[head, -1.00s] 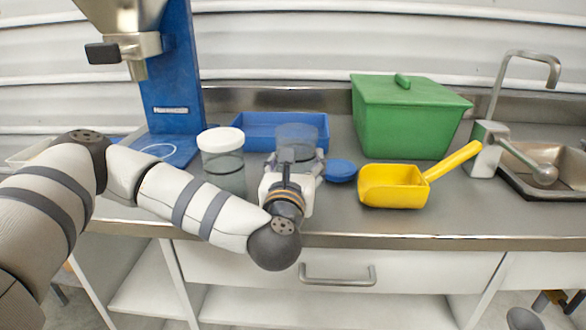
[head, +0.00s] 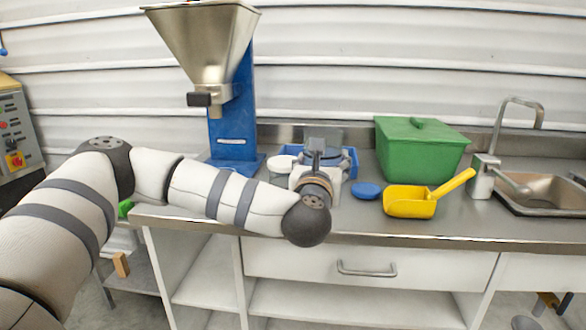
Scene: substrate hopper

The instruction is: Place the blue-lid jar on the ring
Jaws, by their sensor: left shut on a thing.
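My left gripper (head: 320,160) is shut on a clear, grey-tinted jar (head: 325,138) with no lid on it. The gripper and wrist hide its lower part, so I cannot tell if it touches the counter. A round blue lid (head: 367,190) lies flat on the counter just right of the gripper. A white-lidded jar (head: 282,163) stands left of the gripper, mostly hidden by my arm. The steel hopper (head: 205,40) stands on a blue column and base (head: 224,162). The ring is not visible now; my forearm covers the front of the base. My right gripper is out of view.
A blue tray (head: 352,160) lies behind the gripper. A green lidded box (head: 420,150) stands right of it, with a yellow scoop (head: 410,202) in front. The sink (head: 540,190) and tap are at the far right. A control panel (head: 15,130) is at far left.

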